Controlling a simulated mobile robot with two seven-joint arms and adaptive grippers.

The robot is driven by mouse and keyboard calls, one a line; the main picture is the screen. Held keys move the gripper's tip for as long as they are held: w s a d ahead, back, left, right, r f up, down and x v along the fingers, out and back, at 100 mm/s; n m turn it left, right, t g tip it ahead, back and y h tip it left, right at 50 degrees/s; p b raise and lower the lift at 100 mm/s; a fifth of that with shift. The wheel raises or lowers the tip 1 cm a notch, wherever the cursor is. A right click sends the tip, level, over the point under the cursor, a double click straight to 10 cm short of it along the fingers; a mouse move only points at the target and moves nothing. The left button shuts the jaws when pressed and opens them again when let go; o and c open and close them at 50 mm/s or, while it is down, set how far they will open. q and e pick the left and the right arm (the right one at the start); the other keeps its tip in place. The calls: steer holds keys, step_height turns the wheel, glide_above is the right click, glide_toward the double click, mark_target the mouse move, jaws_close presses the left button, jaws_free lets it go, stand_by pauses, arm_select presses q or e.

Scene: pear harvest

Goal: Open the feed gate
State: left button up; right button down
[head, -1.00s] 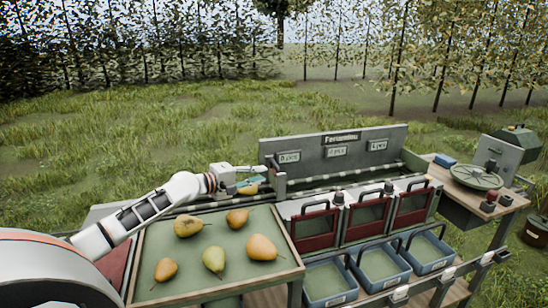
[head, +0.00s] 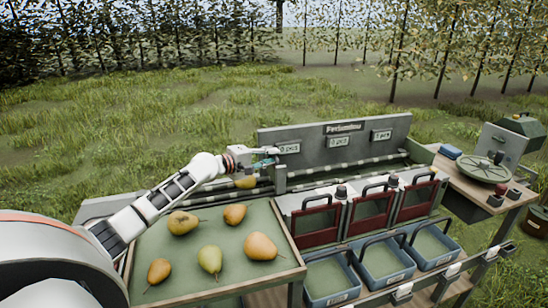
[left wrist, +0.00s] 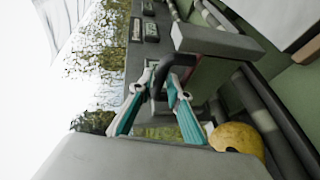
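The feed gate (head: 280,179) is a grey upright piece across the conveyor lane, left of the three red-fronted bays. In the left wrist view the grey gate (left wrist: 215,42) shows with a dark curved handle (left wrist: 180,61). My left gripper (head: 268,157) is just left of the gate's top. Its teal fingers (left wrist: 160,80) are apart, with the handle at their tips; firm contact is not visible. A yellow pear (head: 246,182) lies on the lane below the gripper and also shows in the left wrist view (left wrist: 238,140). My right gripper is out of view.
A green tray (head: 222,281) with several pears stands in front of my left arm. Three blue bins (head: 330,299) sit below the bays. A grey sign panel (head: 300,137) stands behind the lane. A side table (head: 470,188) with a round dial is at right.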

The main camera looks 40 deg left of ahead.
arm_select(q)
steer(key=shift+w+d+f, duration=0.15)
steer(key=shift+w+d, duration=0.05)
steer(key=shift+w, duration=0.45)
jaws_close()
steer(key=shift+a, duration=0.15)
